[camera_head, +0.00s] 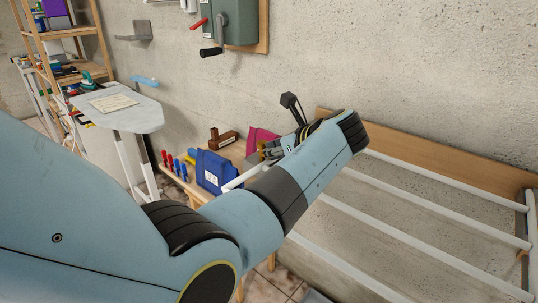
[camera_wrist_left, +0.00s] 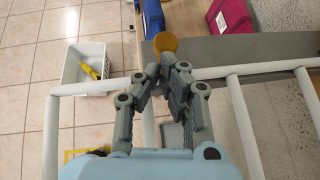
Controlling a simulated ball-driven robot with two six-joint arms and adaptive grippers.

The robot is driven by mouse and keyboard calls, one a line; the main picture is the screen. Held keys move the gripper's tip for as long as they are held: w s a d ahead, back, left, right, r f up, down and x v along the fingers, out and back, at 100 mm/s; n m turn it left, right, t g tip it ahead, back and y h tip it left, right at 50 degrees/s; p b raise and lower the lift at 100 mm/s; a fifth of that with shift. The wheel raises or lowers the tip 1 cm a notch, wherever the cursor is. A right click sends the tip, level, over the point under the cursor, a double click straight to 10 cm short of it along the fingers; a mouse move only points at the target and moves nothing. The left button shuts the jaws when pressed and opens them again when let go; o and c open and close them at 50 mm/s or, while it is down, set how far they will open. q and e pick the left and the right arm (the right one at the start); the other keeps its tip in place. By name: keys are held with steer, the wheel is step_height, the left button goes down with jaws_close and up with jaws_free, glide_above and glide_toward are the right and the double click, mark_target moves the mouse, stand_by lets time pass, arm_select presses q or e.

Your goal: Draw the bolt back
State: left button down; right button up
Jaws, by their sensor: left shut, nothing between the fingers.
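I cannot make out a bolt for certain in either view. My left gripper (camera_head: 268,150) is mostly hidden behind my own left forearm in the head view. In the left wrist view the left gripper (camera_wrist_left: 168,70) shows clearly, its fingers shut together with nothing between them. It is over a white rail (camera_wrist_left: 100,87), and an orange round thing (camera_wrist_left: 165,42) shows just beyond its fingertips. I cannot tell whether the fingers touch either. My right gripper is in neither view.
White rails (camera_head: 420,198) run along the wooden-edged wall at right. A wooden table holds a blue case (camera_head: 212,172) and a pink case (camera_head: 260,138). A grey wall box (camera_head: 236,22) has levers. A white basket (camera_wrist_left: 84,66) stands on the tiles. An ironing-board-like stand (camera_head: 125,110) is at left.

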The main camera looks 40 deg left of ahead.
mark_target(260, 146)
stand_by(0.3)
arm_select(q)
steer(key=a+p, duration=0.1)
steer(key=a, duration=0.1)
steer(key=a+p, duration=0.1)
steer(key=shift+w+a+r, duration=0.15)
steer(key=shift+a+r, duration=0.05)
steer(key=shift+a, duration=0.15)
steer(key=shift+d+f, duration=0.1)
steer(key=shift+f, duration=0.05)
